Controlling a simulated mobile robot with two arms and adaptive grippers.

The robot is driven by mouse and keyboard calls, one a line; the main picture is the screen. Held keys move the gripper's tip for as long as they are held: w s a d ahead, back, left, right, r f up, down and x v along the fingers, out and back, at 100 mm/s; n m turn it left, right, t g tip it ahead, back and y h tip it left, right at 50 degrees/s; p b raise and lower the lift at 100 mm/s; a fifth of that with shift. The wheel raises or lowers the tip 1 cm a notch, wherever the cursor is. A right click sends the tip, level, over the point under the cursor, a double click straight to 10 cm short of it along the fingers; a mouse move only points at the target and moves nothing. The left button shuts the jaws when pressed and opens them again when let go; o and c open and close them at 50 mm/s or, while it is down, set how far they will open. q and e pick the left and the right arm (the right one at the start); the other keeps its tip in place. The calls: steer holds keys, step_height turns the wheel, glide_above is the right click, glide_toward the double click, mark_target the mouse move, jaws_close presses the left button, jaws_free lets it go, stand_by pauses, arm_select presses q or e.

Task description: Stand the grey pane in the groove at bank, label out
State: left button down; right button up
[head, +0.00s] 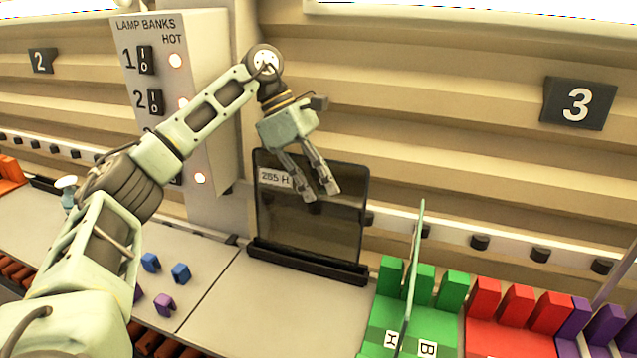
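The grey pane (335,225), dark and see-through, stands upright in a long black grooved base (300,262) on the counter, below the lamp bank panel. Its white label, reading "255 H" (274,178), faces me at its upper left. My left gripper (319,195) points down over the pane's upper middle. Both fingers show bright in front of the pane, with a gap between their tips and nothing seen between them. I cannot tell whether a finger touches the pane. My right gripper is out of view.
Small blue and purple pieces (165,304) lie on the counter. At right are green (452,290), red (515,305) and purple racks; a thin clear pane (412,270) stands in the green one.

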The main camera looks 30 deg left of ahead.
mark_target(319, 199)
arm_select(q)
steer(key=shift+f+b, duration=0.5)
steer(key=shift+f, duration=0.1)
stand_by(0.7)
steer(key=shift+s+f+b, duration=0.15)
steer(key=shift+f+b, duration=0.35)
steer(key=shift+f, duration=0.25)
stand_by(1.0)
steer(key=shift+w, duration=0.25)
stand_by(0.4)
steer(key=c, duration=1.9)
jaws_free()
steer(key=shift+s, duration=0.1)
steer(key=shift+o, duration=0.2)
steer(key=shift+f, duration=0.2)
step_height(319, 199, up, 10)
steer(key=shift+d+r, duration=0.1)
